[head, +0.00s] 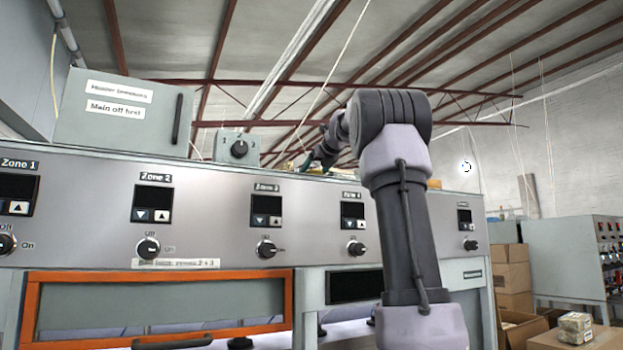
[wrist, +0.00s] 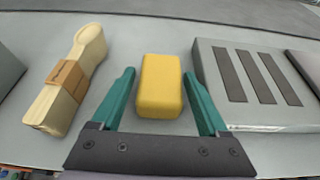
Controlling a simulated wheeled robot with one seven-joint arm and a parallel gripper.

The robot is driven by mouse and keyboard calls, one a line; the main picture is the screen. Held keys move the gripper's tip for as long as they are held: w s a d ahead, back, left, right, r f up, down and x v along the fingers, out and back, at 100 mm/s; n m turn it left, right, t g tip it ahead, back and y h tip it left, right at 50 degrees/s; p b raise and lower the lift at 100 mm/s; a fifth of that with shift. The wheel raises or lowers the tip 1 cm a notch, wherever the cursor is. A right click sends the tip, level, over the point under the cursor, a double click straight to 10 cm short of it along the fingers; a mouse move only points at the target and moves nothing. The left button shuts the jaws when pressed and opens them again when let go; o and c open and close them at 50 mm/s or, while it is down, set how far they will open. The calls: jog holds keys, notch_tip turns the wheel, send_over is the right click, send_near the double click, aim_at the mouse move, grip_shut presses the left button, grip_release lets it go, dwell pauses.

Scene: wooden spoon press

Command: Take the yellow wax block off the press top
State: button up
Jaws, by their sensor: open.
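The yellow wax block (wrist: 160,86) lies on the grey press top (wrist: 150,30) in the middle of the wrist view. My gripper (wrist: 159,74) is open, with one teal finger on the left and one on the right of the block. A narrow gap shows between each finger and the block, so it is not gripped. In the head view my gripper (head: 308,163) is at the press top's edge, partly behind my arm. I cannot clearly make out the block there.
Left of the block lies a wooden spoon bundle with a brown band (wrist: 68,78). On its right is a grey box with dark slots (wrist: 252,82), close to my right finger. The press's control panel (head: 215,205) faces me. Cardboard boxes (head: 512,270) stand at the right.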

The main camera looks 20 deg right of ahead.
jog(key=shift+w+f, duration=0.25)
jog(key=shift+w, duration=0.4)
jog(key=c, duration=1.2)
grip_shut()
jog(key=shift+r, duration=0.15)
